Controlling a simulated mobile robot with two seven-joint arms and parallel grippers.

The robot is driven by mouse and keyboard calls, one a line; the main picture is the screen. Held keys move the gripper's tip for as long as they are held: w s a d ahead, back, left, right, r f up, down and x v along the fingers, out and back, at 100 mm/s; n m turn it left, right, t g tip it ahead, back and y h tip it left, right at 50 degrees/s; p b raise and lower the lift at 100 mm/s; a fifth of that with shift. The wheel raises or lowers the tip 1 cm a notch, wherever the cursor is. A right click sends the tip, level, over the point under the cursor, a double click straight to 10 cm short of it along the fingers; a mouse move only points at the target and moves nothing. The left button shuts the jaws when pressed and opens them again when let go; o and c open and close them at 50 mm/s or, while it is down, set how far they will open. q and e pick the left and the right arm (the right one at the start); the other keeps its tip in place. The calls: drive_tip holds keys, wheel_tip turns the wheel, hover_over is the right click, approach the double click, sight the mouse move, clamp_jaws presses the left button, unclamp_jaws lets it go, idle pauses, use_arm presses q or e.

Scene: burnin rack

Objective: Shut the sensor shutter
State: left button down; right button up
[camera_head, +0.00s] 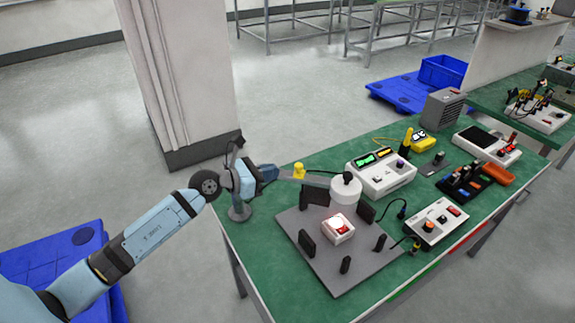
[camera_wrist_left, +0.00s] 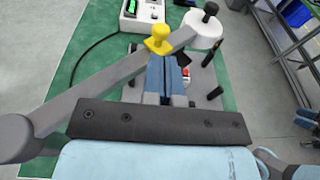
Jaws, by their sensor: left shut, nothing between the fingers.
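A white round cap (camera_head: 345,188) with a black knob, which looks like the sensor shutter, sits at the end of a grey swing arm. The arm carries a yellow knob (camera_head: 299,170). In the head view the cap shows just behind a white box with a lit red top (camera_head: 338,228); I cannot tell its exact height over it. My left gripper (camera_head: 272,173) is shut and empty at the arm, left of the yellow knob. In the left wrist view its blue fingers (camera_wrist_left: 166,68) are close below the yellow knob (camera_wrist_left: 159,40); contact cannot be told. My right gripper is out of view.
The red-topped box stands on a grey plate (camera_head: 335,272) among several black uprights. A white device with green displays (camera_head: 381,178) stands behind it, and a switch box (camera_head: 437,220) is at right. Cables lie on the green bench (camera_head: 255,250). A pillar (camera_head: 185,80) rises behind my left arm.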

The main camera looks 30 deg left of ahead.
sight(296, 167)
use_arm(q)
drive_tip(key=x, duration=0.5)
drive_tip(key=shift+p, duration=0.3)
drive_tip(key=shift+d+r+p, duration=0.15)
drive_tip(key=shift+d+p, duration=0.15)
drive_tip(key=w+d+p, duration=0.1)
drive_tip(key=d+p, duration=0.3)
drive_tip(key=d, duration=0.3)
drive_tip(key=shift+w, duration=0.3)
drive_tip(key=shift+a, duration=0.15)
